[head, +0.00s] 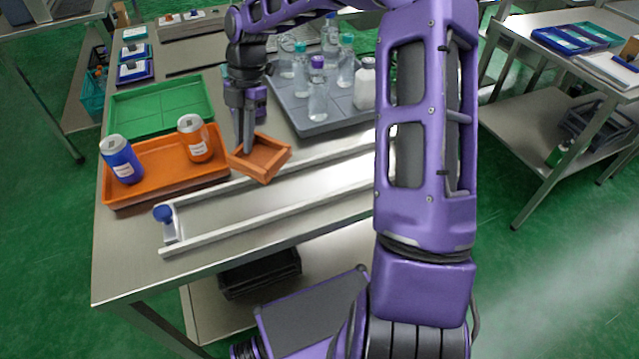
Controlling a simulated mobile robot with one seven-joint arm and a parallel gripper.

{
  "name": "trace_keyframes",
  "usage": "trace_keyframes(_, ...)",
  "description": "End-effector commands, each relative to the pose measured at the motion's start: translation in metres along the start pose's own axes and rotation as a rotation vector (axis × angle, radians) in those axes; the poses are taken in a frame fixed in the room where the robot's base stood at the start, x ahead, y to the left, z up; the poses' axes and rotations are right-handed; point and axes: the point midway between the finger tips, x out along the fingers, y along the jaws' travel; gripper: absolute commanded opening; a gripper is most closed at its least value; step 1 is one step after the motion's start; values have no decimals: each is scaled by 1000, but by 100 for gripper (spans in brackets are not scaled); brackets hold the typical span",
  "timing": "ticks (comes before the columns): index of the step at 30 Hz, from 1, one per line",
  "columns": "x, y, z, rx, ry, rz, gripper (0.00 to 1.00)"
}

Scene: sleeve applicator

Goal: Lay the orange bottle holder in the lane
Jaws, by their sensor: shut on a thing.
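The orange bottle holder (270,151) is a small open square box. My gripper (246,148) points down and is shut on its left wall. The holder is tilted and overlaps the back rail of the lane in the picture; whether it touches the rail I cannot tell. The lane (255,211) is a pale strip between two long rails on the metal table, with a blue knob (163,213) at its left end. The visible left and middle part of the lane is empty. My arm hides its right part.
An orange tray (165,192) with a blue can (121,160) and an orange can (195,139) stands left of the holder. A green tray (160,108) lies behind it. A grey tray (318,127) with several bottles stands behind the lane.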

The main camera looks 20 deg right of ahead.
Motion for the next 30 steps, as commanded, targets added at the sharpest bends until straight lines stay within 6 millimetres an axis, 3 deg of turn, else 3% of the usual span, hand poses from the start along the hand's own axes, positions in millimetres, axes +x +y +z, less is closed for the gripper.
trace_keyframes(6, 7, -16, -32, -480, -3, -150, 0)
trace_keyframes(12, 8, -28, -50, -779, -4, -244, 0)
trace_keyframes(21, 12, -32, -56, -893, -2, -277, 0)
trace_keyframes(30, 55, -32, -43, -890, 0, -277, 0)
